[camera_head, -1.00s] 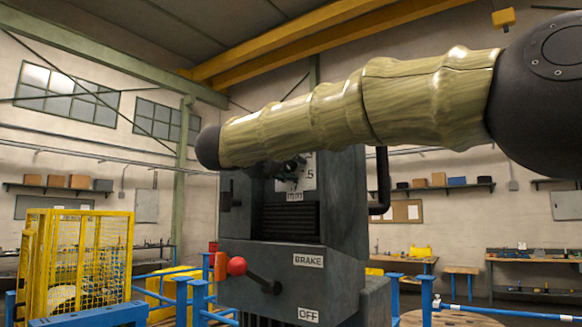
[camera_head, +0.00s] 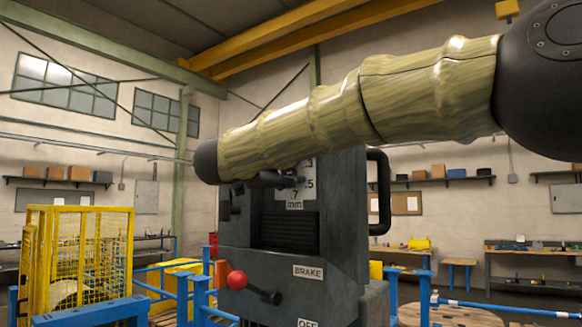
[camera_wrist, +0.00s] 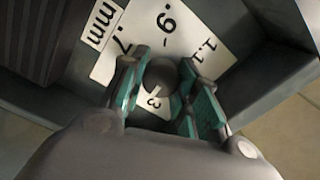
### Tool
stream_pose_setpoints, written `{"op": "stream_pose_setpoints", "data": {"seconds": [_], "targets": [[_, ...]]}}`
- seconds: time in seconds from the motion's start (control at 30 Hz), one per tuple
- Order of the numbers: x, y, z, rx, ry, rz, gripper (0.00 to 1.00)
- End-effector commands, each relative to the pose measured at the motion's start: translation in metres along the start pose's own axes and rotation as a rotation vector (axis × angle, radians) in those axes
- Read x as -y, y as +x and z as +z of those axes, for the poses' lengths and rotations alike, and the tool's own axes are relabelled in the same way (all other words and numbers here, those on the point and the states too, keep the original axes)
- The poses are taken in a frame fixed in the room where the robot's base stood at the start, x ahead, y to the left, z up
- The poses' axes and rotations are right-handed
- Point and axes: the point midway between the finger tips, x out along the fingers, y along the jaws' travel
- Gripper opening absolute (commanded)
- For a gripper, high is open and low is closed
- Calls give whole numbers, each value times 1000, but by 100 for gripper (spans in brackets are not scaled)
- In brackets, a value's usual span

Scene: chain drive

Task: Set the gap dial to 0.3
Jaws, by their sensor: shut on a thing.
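The gap dial has a white plate (camera_head: 294,193) on the front of a dark grey machine, with 3, .5, .7 and mm readable in the head view. The wrist view shows the plate (camera_wrist: 108,62) tilted, with .7, .9, 1.1 and a 3 near the fingers. A dark round knob (camera_wrist: 160,76) sits between the teal finger pads of my gripper (camera_wrist: 165,72), which is shut on it. In the head view my gripper (camera_head: 270,180) is at the plate's upper left, partly under my arm. No pointer is clear, so I cannot read the setting.
A red-balled brake lever (camera_head: 238,280) and a BRAKE label (camera_head: 308,272) are below the dial. A dark curved handle (camera_head: 382,192) stands out on the machine's right side. A yellow mesh cage (camera_head: 78,255) and blue rails are at the left.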

Motion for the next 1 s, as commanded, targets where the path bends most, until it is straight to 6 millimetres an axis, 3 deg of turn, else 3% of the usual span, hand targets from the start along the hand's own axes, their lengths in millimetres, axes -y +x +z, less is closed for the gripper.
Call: {"op": "stream_pose_setpoints", "data": {"seconds": [0.5, 1.0], "targets": [[-1, -2, 3, 4, -350, 2, 7], [-5, -2, 5, 6, -420, 4, 7]]}}
